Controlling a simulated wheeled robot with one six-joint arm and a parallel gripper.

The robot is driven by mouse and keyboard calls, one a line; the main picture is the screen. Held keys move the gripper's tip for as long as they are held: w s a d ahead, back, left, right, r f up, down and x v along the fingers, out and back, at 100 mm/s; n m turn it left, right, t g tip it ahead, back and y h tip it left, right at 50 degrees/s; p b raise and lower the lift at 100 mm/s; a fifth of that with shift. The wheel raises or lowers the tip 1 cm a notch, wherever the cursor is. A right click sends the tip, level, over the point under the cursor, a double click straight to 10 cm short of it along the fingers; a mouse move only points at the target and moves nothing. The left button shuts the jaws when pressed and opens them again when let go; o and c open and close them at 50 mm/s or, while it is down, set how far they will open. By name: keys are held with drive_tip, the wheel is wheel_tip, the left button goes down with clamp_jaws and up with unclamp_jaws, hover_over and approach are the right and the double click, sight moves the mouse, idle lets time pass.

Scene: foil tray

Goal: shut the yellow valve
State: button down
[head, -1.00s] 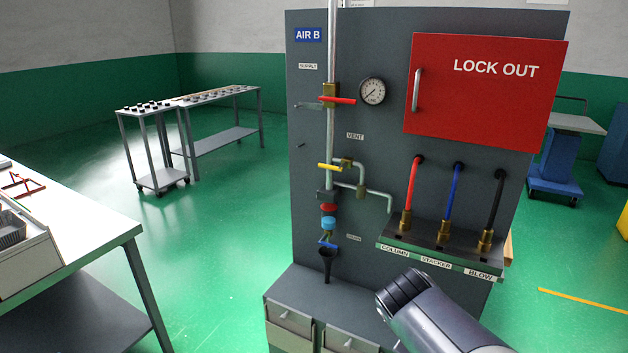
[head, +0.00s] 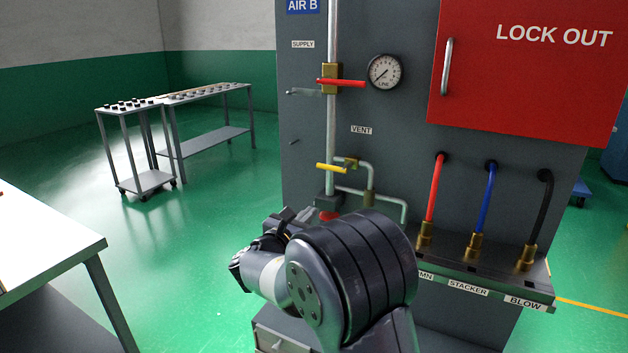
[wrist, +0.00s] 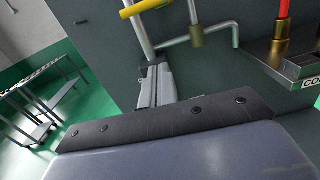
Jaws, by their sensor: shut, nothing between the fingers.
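The yellow valve handle (head: 332,167) is a short bar lying nearly level, beside a brass fitting below the VENT label on the dark panel. In the wrist view the yellow handle (wrist: 143,9) shows at the top edge, partly cut off. My gripper (wrist: 157,68) has its grey fingers together and empty, pointing toward the panel below the yellow handle. It appears apart from the handle. In the head view my wrist covers the lower pipework, and the fingertips are hard to make out there.
A red handle (head: 340,83) sits higher on the same vertical pipe (head: 331,130), next to a gauge (head: 385,71). To the right are red, blue and black hoses on a ledge (head: 480,285), under a red LOCK OUT box (head: 530,70). A white table (head: 45,240) stands at left.

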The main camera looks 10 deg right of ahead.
sight(332, 168)
drive_tip(key=shift+w+a+n+t, duration=0.3)
drive_tip(key=shift+w+a+n, duration=0.1)
drive_tip(key=shift+w+a, duration=0.25)
drive_tip(key=w+d+r+p, duration=0.3)
drive_tip(key=w+d, duration=0.3)
drive_tip(key=w, duration=0.2)
drive_tip(key=shift+w+d+r, duration=0.15)
drive_tip(key=shift+w+r, duration=0.1)
drive_tip(key=shift+r, duration=0.45)
